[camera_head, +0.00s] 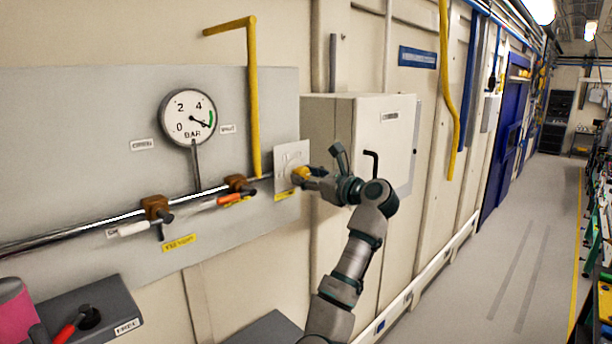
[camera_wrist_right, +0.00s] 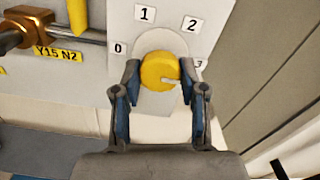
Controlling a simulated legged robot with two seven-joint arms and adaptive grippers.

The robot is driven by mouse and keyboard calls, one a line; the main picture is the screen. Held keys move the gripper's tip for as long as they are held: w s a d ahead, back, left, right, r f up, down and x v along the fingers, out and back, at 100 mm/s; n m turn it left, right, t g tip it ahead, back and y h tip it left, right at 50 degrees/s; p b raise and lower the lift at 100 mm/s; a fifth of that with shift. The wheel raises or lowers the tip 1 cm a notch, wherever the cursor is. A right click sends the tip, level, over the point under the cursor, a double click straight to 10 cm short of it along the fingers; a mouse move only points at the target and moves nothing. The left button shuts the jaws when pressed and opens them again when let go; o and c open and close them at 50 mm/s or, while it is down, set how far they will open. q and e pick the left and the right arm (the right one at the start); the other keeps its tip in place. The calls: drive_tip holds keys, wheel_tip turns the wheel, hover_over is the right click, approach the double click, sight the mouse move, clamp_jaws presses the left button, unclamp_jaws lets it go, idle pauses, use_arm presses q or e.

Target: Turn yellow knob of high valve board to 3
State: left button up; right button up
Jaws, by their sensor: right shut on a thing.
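The yellow knob (camera_wrist_right: 160,71) sits on a small white plate with the labels 0, 1, 2 and 3 around it. Its light pointer mark faces right and slightly down, close below the 3 label (camera_wrist_right: 198,62). My right gripper (camera_wrist_right: 160,88) has a finger on each side of the knob and is shut on it. In the head view the knob (camera_head: 300,173) shows at the tip of my right gripper (camera_head: 308,178), on the white dial plate (camera_head: 290,157) at the right end of the grey board (camera_head: 90,110). My left gripper is out of view.
A pressure gauge (camera_head: 188,117), a steel pipe with brass valves (camera_head: 156,207) and red and white handles are left of the knob. A yellow pipe (camera_head: 253,100) runs down beside it. A beige cabinet (camera_head: 345,125) stands right behind my arm. The aisle floor (camera_head: 520,230) is clear.

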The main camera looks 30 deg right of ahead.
drive_tip(key=shift+f, duration=0.1)
idle(0.3)
drive_tip(key=o, duration=1.1)
drive_tip(key=shift+o, duration=0.2)
drive_tip(key=shift+s+d, duration=0.15)
drive_tip(key=shift+s, duration=0.05)
drive_tip(key=v, duration=1.1)
drive_tip(key=shift+d, duration=0.15)
drive_tip(key=shift+s, duration=0.15)
